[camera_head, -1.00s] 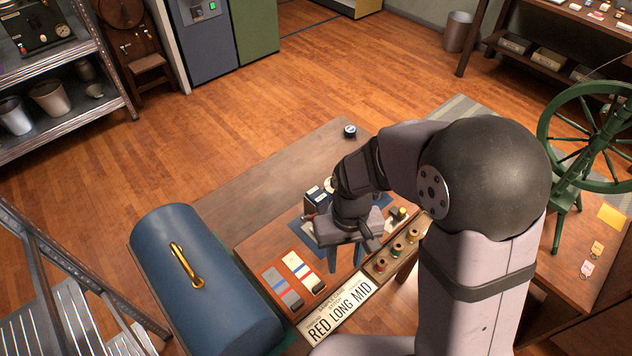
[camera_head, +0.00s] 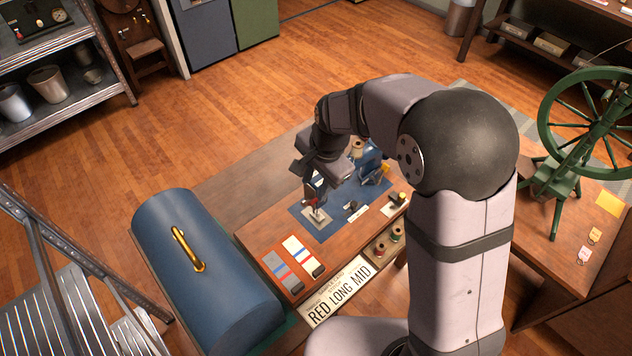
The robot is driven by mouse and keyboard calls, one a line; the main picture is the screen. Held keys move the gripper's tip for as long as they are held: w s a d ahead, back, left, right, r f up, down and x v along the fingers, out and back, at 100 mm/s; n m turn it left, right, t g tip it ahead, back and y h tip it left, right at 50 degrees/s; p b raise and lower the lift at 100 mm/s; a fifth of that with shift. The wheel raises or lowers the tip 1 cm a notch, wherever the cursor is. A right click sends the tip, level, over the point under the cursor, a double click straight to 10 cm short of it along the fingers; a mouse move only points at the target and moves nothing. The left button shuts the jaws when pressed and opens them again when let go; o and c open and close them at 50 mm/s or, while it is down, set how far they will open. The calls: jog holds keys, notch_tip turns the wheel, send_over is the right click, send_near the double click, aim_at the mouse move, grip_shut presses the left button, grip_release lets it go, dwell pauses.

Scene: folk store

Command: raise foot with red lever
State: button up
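A small red piece (camera_head: 310,203), which looks like the red lever, shows on the blue mat (camera_head: 345,212), by a pale square plate with a grey part (camera_head: 317,217). My gripper (camera_head: 314,190) points down right over it. I cannot tell whether the fingers touch it, or whether they are open or shut. A blue machine (camera_head: 370,163) with a spool on top stands on the mat behind and right of my gripper. My wrist hides part of it, and I cannot make out its foot.
Swatch cards (camera_head: 292,267) and a "RED LONG MID" sign (camera_head: 338,292) lie at the table's front. A spool box (camera_head: 388,243) is to their right. A blue domed case (camera_head: 205,270) stands left. A green spinning wheel (camera_head: 590,125) stands right. The table's back left is bare.

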aim_at(311, 201)
jog(key=shift+w+a+f+b, duration=0.2)
jog(key=shift+f+b, duration=1)
jog(key=shift+f, duration=0.2)
jog(key=shift+w+a+f+b, duration=0.15)
jog(key=shift+f+b, duration=1.1)
jog(key=shift+f, duration=0.15)
jog(key=shift+w+a+f+b, duration=0.2)
jog(key=shift+f+b, duration=1)
jog(key=shift+f, duration=0.2)
jog(key=shift+r, duration=0.25)
jog(key=shift+f, duration=0.1)
jog(key=shift+w+f, duration=0.1)
jog(key=shift+f, duration=0.2)
jog(key=shift+a, duration=0.1)
